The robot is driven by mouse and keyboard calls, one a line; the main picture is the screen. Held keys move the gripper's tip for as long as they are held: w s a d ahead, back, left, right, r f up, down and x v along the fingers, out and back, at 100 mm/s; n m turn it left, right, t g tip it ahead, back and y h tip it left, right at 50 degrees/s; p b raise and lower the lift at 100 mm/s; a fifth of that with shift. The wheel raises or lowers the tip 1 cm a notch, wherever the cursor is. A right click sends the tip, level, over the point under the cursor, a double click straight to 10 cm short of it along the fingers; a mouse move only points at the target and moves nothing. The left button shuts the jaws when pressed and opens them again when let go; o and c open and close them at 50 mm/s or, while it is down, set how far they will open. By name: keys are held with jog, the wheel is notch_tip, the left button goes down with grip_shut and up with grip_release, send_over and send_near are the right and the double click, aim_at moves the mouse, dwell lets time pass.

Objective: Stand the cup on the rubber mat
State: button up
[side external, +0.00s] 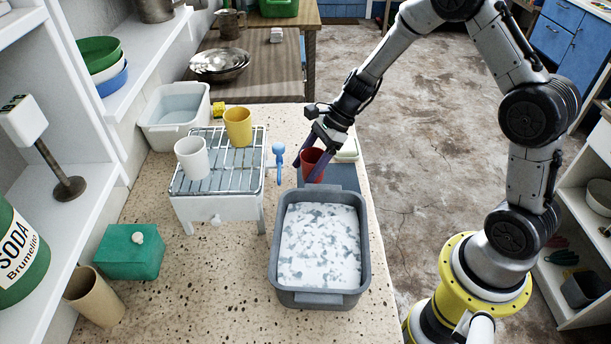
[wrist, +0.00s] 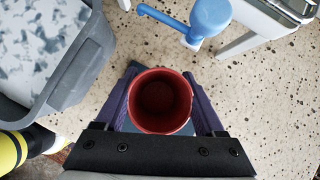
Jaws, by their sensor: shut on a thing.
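A red cup (side external: 312,164) is between the purple fingers of my gripper (side external: 309,160), which is shut on it. In the wrist view the red cup (wrist: 160,101) shows its open mouth towards the camera and looks upright and empty. The dark grey-blue rubber mat (side external: 343,176) lies on the speckled counter, behind the grey basin in the side view. The cup is at the mat's left part. I cannot tell whether its base touches the mat, as the cup and fingers hide that spot.
The grey basin (side external: 275,255) of sudsy water stands close in front of the mat. A wire rack (side external: 218,165) holds a white cup (side external: 192,158) and a yellow cup (side external: 238,127). A blue tap-like object (side external: 278,155) stands close left of my gripper. A pale dish (side external: 348,148) lies behind.

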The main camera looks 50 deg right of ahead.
aim_at(306, 176)
jog(key=shift+w+f, duration=0.2)
jog(key=shift+f, duration=1.6)
jog(key=shift+f, duration=0.1)
jog(key=o, duration=1.4)
